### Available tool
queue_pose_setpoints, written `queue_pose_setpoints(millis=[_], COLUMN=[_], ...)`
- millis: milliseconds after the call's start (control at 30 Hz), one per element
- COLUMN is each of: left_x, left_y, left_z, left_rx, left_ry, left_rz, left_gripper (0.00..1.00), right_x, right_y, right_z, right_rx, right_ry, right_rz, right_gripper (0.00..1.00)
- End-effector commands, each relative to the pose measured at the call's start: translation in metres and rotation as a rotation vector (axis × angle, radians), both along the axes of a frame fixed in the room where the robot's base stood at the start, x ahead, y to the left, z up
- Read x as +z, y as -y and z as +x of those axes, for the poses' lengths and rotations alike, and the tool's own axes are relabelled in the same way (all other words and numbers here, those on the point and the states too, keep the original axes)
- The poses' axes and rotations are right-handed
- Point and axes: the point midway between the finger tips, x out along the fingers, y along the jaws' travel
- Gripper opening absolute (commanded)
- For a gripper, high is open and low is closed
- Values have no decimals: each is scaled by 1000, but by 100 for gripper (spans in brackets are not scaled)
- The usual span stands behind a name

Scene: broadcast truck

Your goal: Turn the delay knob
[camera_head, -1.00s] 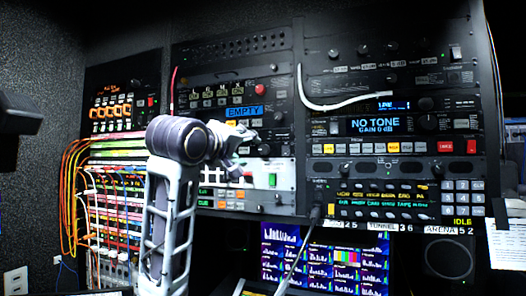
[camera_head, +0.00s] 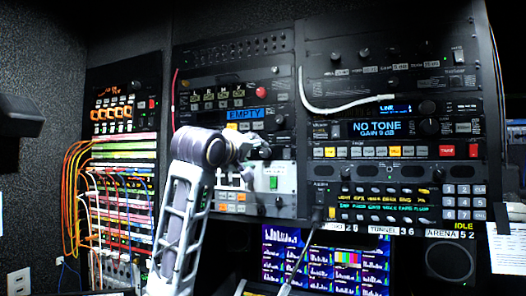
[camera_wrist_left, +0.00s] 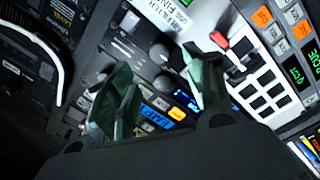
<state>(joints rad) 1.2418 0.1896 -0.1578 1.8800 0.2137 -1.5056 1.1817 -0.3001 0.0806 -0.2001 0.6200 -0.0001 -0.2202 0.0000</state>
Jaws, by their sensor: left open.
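My left gripper (camera_head: 258,149) is at the middle rack, just below and right of the blue EMPTY display (camera_head: 244,114). In the left wrist view the gripper (camera_wrist_left: 160,62) is open, with its two green-grey fingers apart. A round grey knob (camera_wrist_left: 159,53) shows between the fingertips, and a second dark knob (camera_wrist_left: 163,84) lies lower in the gap. I cannot tell whether either finger touches a knob. A dark knob (camera_head: 279,121) shows right of the EMPTY display in the head view. No delay label is readable, so I cannot tell which knob is the delay knob. My right gripper is not in view.
A white cable (camera_head: 340,106) loops across the right rack. The NO TONE display (camera_head: 374,128) is at its middle. Colored patch cables (camera_head: 75,195) hang at the left. In the wrist view, a red lever (camera_wrist_left: 219,40) and white buttons (camera_wrist_left: 262,88) are right of the fingers.

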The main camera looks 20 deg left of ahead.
Motion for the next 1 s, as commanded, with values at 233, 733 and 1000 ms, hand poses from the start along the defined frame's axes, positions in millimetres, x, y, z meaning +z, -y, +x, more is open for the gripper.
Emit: queue_pose_setpoints(millis=[233,733,1000], left_x=[2,1,0], left_y=[3,8,8], left_z=[34,83,88], left_rx=[0,0,-1], left_ry=[-1,0,1], left_rz=[1,-1,0], left_gripper=[52,52,52], right_x=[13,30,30], right_y=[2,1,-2], right_z=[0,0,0], right_rx=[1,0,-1], right_ry=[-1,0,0], right_rz=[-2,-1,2], right_gripper=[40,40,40])
